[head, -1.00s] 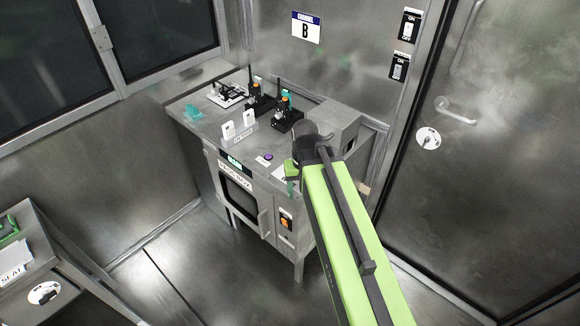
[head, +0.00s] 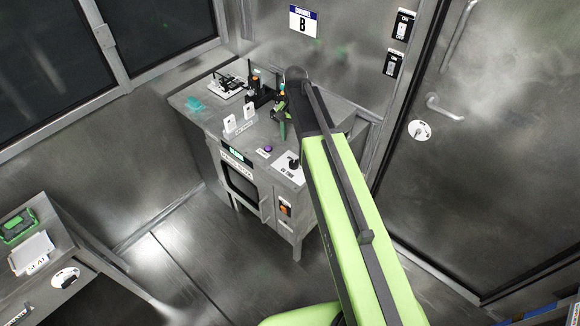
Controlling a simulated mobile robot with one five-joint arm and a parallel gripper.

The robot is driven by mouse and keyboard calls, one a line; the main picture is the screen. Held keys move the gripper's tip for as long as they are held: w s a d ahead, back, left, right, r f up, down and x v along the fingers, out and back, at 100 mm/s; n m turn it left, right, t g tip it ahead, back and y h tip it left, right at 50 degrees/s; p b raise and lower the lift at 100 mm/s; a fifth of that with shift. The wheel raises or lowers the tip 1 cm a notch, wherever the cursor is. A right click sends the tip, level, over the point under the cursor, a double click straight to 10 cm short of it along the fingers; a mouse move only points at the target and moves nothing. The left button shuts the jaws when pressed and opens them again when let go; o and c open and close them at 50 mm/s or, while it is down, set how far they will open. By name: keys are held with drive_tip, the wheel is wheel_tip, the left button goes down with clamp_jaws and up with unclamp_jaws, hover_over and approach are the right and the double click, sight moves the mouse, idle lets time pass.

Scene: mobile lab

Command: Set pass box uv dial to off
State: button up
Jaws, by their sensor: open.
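The pass box (head: 238,184) is a steel cabinet with a dark window and a green display, its label too small to read surely. A black knob (head: 293,162) stands on a white plate at the front right of the cabinet's top; it looks like a dial, but its marks cannot be read. My gripper (head: 282,128) is open and points down above the top, behind and a little left of the knob, apart from it. My arm hides part of the top's right side.
A purple button (head: 267,149), white cards (head: 239,121) and black devices (head: 258,98) stand on the top. An orange switch (head: 285,209) is on the front. A table (head: 50,248) with another dial (head: 65,278) is at left. A door (head: 470,150) is at right.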

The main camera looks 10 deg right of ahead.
sight(294, 163)
wheel_tip(294, 163, down, 14)
drive_tip(key=b, duration=1.2)
drive_tip(key=shift+r, duration=0.2)
drive_tip(key=shift+r, duration=0.1)
drive_tip(key=shift+c, duration=0.4)
